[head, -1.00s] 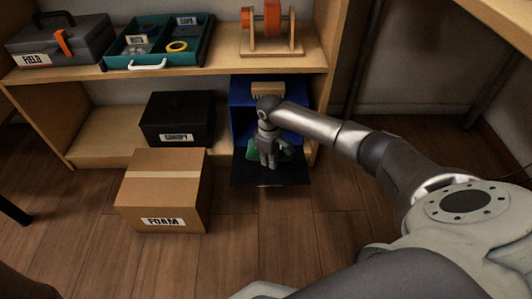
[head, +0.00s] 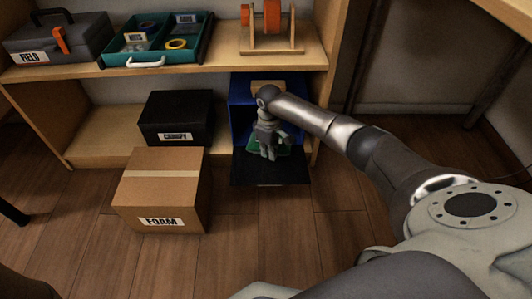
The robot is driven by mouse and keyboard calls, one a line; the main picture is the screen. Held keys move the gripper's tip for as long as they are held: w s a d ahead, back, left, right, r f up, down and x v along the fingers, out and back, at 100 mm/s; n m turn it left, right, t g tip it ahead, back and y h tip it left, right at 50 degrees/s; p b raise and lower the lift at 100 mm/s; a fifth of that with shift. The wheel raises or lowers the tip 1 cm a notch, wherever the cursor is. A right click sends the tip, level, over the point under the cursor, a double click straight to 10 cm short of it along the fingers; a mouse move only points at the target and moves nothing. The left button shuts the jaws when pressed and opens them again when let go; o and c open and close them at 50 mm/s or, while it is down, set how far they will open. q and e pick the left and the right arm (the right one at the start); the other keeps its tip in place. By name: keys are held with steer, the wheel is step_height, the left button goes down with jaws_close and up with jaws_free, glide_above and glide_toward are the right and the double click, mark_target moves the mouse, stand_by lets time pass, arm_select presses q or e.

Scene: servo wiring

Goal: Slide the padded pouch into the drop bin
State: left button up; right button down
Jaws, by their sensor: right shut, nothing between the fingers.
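The drop bin (head: 240,118) is a blue box on the lower shelf with its dark front flap (head: 270,172) folded down and out. A green item, likely the padded pouch (head: 284,148), lies at the bin's mouth, mostly hidden behind my right gripper. My right gripper (head: 268,156) points down in front of the opening, over the flap, with its fingers shut and nothing held. Whether it touches the pouch I cannot tell. My left gripper is not in view.
A cardboard box labelled FOAM (head: 162,190) stands on the floor left of the flap. A black box (head: 176,118) sits on the lower shelf. Above are a grey toolbox (head: 60,42), a teal tray (head: 152,58) and an orange spool (head: 272,16). The floor right of the flap is clear.

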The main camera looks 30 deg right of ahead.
steer(key=shift+w+d, duration=0.15)
steer(key=shift+w, duration=0.15)
